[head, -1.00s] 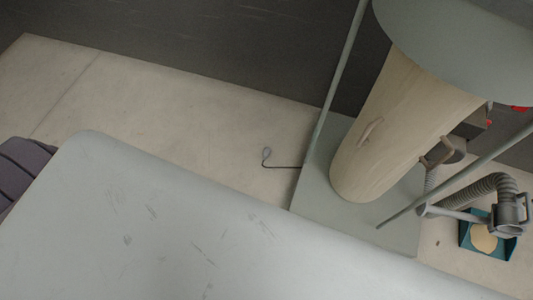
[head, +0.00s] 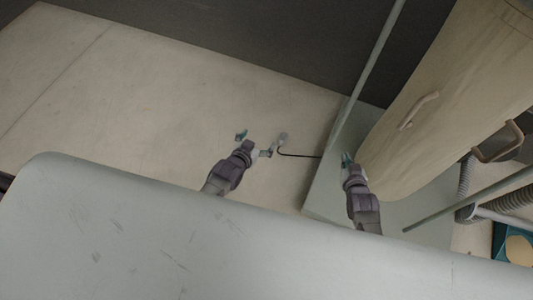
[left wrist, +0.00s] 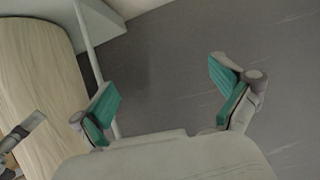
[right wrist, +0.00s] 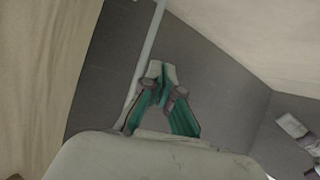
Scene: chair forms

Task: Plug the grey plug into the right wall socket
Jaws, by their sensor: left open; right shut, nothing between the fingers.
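The grey plug (head: 282,138) shows small in the head view, on or in front of the pale surface, with a black cord running right from it. My left gripper (head: 254,144) is just left of it, open, with one finger close to the plug; I cannot tell whether they touch. In the left wrist view the left gripper (left wrist: 163,84) has its green fingers wide apart with nothing between them. My right gripper (head: 347,158) is right of the plug, beside the wooden column. Its fingertips meet, empty, in the right wrist view (right wrist: 162,80). I cannot make out a wall socket.
A wooden column (head: 440,100) with handles stands on a grey-green base (head: 325,190), with a thin pole (head: 370,70) beside it. A pale rounded surface (head: 200,245) fills the front. A ribbed hose (head: 465,178) and a teal tray (head: 500,243) are at the right.

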